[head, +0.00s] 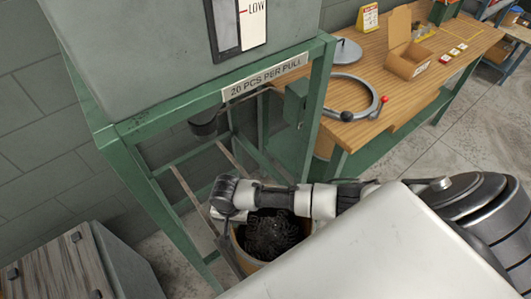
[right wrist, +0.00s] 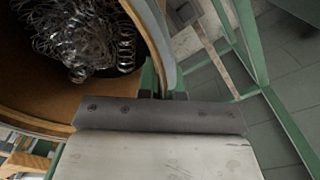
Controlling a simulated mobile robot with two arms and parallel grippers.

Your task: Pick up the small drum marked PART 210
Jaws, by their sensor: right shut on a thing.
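A small round drum (head: 262,265) with a tan wall stands low within the green frame in the head view. Dark coiled springs (head: 270,236) lie inside it. My right gripper (head: 228,243) reaches down at the drum's left side and is shut on its rim. In the right wrist view the drum's wall (right wrist: 158,40) runs between the fingers (right wrist: 163,88), and the springs (right wrist: 85,40) show inside. No PART 210 mark can be read. My arm covers part of the drum. My left gripper is not in view.
A green-framed stand (head: 140,128) carries a grey hopper labelled "20 PCS PER PULL" above the drum. Its posts and rails are close around my gripper. A wooden workbench (head: 385,65) with an open carton (head: 408,60) stands behind. A grey cabinet (head: 75,268) is at lower left.

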